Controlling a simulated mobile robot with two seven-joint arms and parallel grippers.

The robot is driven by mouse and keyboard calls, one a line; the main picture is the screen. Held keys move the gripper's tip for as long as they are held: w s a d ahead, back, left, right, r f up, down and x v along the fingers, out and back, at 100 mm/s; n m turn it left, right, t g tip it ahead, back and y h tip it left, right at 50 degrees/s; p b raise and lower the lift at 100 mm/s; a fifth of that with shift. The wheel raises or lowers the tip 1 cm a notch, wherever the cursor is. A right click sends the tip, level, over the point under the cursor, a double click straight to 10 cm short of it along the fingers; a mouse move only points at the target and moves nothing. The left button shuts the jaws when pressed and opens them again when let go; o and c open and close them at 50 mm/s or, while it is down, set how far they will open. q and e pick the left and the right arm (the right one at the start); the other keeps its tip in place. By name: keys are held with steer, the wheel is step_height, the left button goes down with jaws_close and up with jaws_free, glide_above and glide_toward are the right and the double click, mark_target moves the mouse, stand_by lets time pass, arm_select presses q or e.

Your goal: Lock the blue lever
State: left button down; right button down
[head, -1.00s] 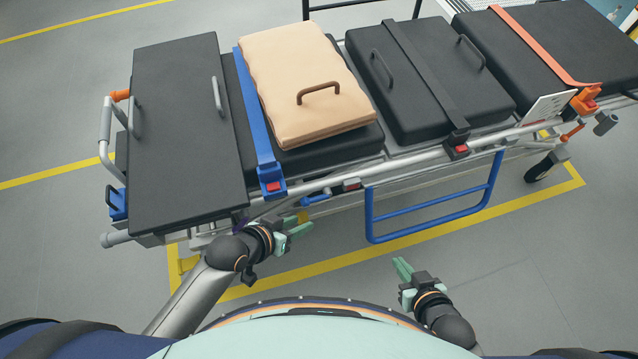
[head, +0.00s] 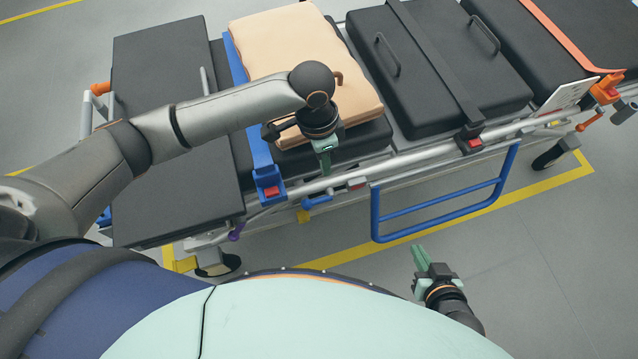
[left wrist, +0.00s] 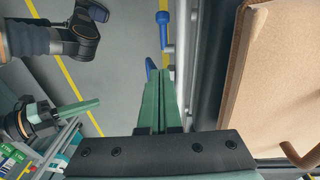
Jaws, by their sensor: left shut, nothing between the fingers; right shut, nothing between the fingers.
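A short blue lever (head: 318,201) sits below the stretcher's side rail, beside a red button (head: 357,184). My left gripper (head: 325,172) is shut and empty, pointing down just above the rail by the tan cushion, above and apart from the lever in the head view. In the left wrist view its green fingers (left wrist: 162,95) are together. A blue knob (left wrist: 162,17) and a smaller blue tip (left wrist: 150,65) show beyond them; I cannot tell which belongs to the lever. My right gripper (head: 420,257) is shut and empty, low over the floor at right.
The stretcher carries black pads (head: 430,75) and a tan cushion (head: 290,60) beside my left gripper. A blue folding side rail (head: 440,213) hangs to the right of the lever. A purple knob (head: 236,232) is to its left. Floor in front is clear.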

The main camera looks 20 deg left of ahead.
mark_target(318, 201)
arm_select(q)
steer(key=shift+w+a+r+y, duration=0.45)
steer(key=shift+a+y, duration=0.05)
steer(key=shift+a, duration=0.25)
arm_select(e)
steer(key=shift+w+f, duration=0.1)
